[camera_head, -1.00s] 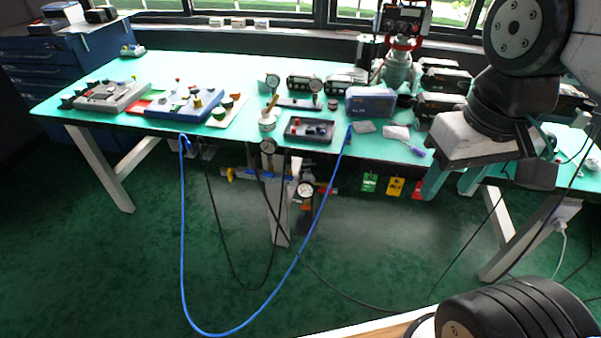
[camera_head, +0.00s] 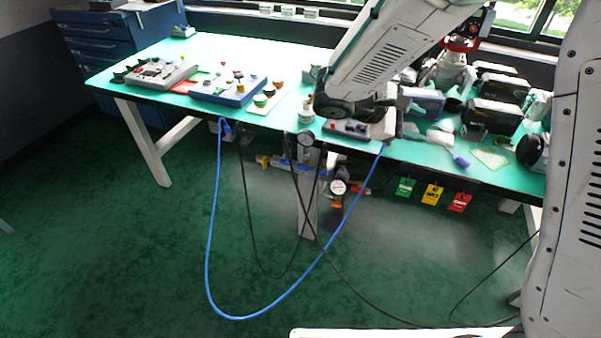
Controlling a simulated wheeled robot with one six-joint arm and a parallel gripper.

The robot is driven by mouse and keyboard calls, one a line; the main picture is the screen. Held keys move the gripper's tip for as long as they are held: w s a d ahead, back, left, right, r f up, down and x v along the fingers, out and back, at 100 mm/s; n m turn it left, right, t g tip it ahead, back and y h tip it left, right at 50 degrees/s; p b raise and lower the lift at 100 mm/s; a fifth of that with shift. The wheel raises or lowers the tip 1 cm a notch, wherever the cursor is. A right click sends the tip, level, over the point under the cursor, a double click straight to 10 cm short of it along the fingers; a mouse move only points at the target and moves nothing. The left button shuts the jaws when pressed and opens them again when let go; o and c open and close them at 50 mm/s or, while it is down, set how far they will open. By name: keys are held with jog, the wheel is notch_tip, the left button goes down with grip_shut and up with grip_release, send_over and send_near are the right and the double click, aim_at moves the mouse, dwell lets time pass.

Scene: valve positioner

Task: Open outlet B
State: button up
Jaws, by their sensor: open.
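No outlet label is readable, so I cannot tell which part is outlet B. Beneath the bench edge is a blue pipe assembly (camera_head: 290,165) with a yellow fitting (camera_head: 263,160) at its left end. A round gauge (camera_head: 305,140) is above it and a second gauge (camera_head: 338,187) is lower right. An orange part (camera_head: 336,203) is just under the lower gauge.
The teal bench (camera_head: 210,50) carries a grey panel (camera_head: 158,73), a blue panel (camera_head: 228,90) with coloured knobs, and dark boxes at right. A blue hose (camera_head: 212,230) and black cables hang in front. Coloured tags (camera_head: 432,195) hang right. Green floor is clear at left.

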jog(key=w+a+f+n+t+h, duration=0.1)
jog(key=w+a+f+n+t, duration=0.35)
jog(key=a+f, duration=0.2)
jog(key=n+t+y, duration=0.8)
jog(key=n+t, duration=0.2)
jog(key=n, duration=0.3)
send_near(303, 167)
jog(key=x, duration=0.7)
jog(key=shift+w+f, duration=0.25)
jog(key=shift+w, duration=0.15)
jog(key=c, duration=0.7)
